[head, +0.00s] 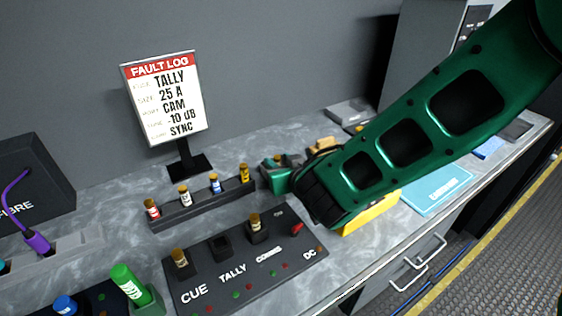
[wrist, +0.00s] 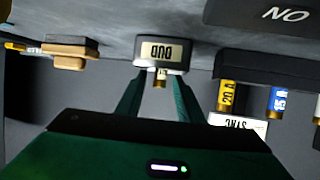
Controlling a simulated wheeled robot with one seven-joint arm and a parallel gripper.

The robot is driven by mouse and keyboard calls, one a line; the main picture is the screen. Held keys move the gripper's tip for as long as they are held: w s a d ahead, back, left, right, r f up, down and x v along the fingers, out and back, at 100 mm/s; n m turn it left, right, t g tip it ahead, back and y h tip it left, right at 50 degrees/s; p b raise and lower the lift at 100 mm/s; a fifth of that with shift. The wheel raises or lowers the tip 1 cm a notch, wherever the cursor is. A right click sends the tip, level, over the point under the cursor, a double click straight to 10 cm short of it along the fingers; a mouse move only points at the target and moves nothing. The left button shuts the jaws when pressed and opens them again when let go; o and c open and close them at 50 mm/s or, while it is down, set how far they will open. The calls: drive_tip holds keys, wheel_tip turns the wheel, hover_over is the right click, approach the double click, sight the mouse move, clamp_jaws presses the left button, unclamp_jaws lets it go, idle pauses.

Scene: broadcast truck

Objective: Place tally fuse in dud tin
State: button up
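The dud tin (wrist: 163,54) is a small dark container with a cream DUD label, upside down in the wrist view. A fuse with a gold cap (wrist: 160,79) sticks out of its open top; I cannot read its marking. My gripper (wrist: 158,88) is open, one green finger on each side of the fuse with gaps between. In the head view my gripper (head: 274,168) is past the right end of the fuse rack and largely hides the tin. The TALLY socket (head: 221,246) on the panel is empty. CUE (head: 180,262) and COMMS (head: 256,226) hold fuses.
A rack (head: 205,203) holds several coloured fuses behind the panel (head: 250,275). The fault log sign (head: 165,100) stands behind it, reading TALLY, 25 A. A tan block (wrist: 72,50) is beside the tin. A yellow object (head: 372,214) and blue folder (head: 437,190) lie right.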

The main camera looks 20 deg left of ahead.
drive_tip(key=v, duration=1.2)
